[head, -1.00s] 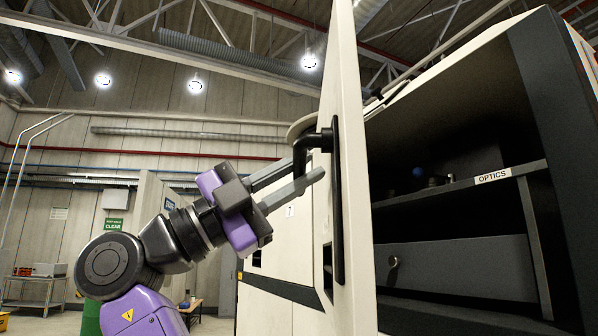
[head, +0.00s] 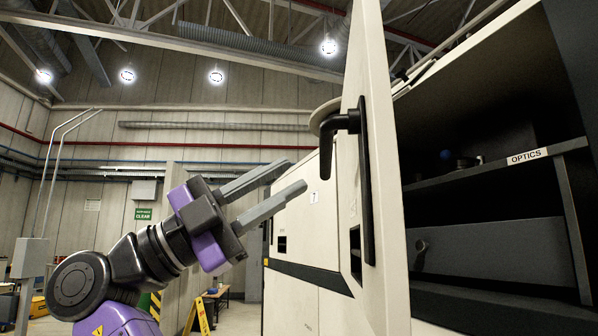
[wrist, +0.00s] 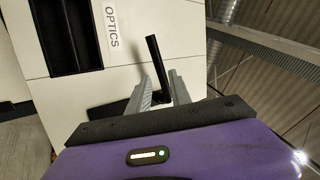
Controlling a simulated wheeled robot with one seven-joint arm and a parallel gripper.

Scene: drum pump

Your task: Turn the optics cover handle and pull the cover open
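The optics cover (head: 382,200) is a cream panel standing swung open, seen nearly edge-on in the head view. Its black handle (head: 345,124) sticks out to the left from a dark backing plate, with its grip bent downward. The handle also shows in the wrist view (wrist: 158,66), beyond and partly between the finger tips. My gripper (head: 296,174) is open and empty, a short way left of and below the handle, apart from it in the head view. Its two grey fingers point up and right.
The open cabinet shows a shelf (head: 480,170) labelled OPTICS with small parts on it and a grey drawer-like panel below. A round pale disc (head: 322,115) sits behind the handle. A yellow floor sign (head: 197,316) stands low behind my arm. Left of the cover looks free.

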